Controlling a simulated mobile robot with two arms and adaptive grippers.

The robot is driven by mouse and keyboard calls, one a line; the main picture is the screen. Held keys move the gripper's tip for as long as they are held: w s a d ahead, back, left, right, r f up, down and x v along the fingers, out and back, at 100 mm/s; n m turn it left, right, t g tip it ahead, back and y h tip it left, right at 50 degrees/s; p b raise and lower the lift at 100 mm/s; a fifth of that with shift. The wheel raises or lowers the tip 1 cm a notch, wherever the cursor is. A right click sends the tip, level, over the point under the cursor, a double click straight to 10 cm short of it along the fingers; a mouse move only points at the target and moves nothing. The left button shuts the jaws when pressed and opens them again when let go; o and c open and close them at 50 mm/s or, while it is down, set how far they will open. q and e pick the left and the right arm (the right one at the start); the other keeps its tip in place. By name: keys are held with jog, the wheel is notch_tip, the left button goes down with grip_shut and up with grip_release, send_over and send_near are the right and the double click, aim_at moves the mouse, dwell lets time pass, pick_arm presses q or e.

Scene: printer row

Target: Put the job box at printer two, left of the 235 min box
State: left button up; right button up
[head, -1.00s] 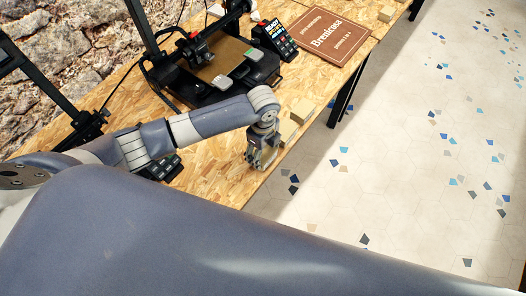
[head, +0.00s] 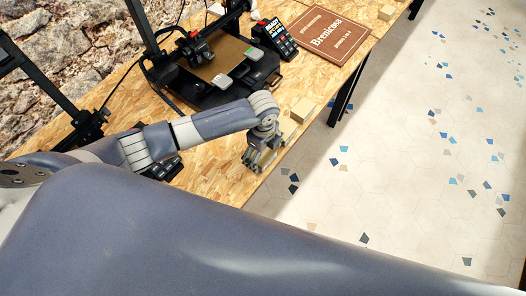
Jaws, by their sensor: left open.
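Two small cardboard boxes stand near the front edge of the wooden bench, one farther back (head: 303,109) and one nearer my gripper (head: 288,128). No minute labels are readable on them, so I cannot tell which is the job box or the 235 min box. My left gripper (head: 254,166) points down over the bench edge, just left of and nearer than these boxes. It is open. Its own wrist and fingers hide the space between the fingertips. My right gripper is not in view.
A black printer (head: 215,75) with a READY display (head: 275,37) stands behind the boxes. A brown Brenicosa sign (head: 328,35) lies to its right. Another dark printer frame (head: 50,95) is at left, with a keypad (head: 163,168) partly behind my arm. Floor at right is clear.

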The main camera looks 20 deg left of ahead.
aim_at(263, 154)
pick_arm(q)
notch_tip(263, 154, up, 12)
jog(key=b, duration=0.1)
jog(key=shift+r, duration=0.15)
dwell(0.6)
